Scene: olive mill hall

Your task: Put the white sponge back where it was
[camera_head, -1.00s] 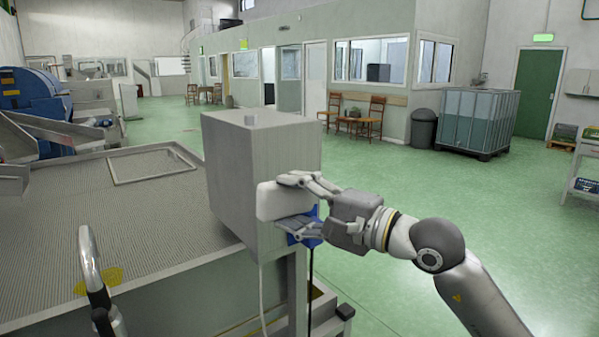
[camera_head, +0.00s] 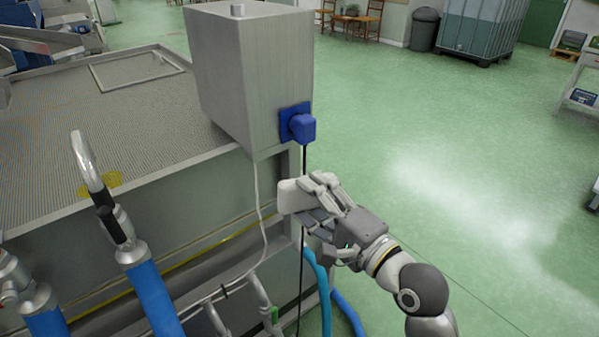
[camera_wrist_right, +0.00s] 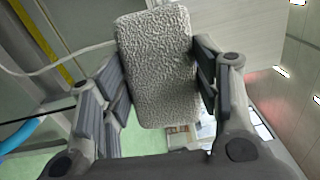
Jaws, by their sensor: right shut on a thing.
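The white sponge (camera_head: 292,196) is a pale block with rounded edges, held in my right gripper (camera_head: 312,200). In the right wrist view the sponge (camera_wrist_right: 157,68) shows a rough, pitted face between the two fingers, which press on its sides. In the head view the gripper holds it below the grey box (camera_head: 250,80) and its blue plug (camera_head: 301,125), beside the machine's front corner. The gripper partly covers the sponge. My left gripper does not show in the head view.
A ribbed metal bed (camera_head: 110,130) with a curved metal pipe (camera_head: 88,165) stands at the left. Blue hoses (camera_head: 152,300) and a thin white cable (camera_head: 258,200) hang along its front. A black cable runs down from the plug.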

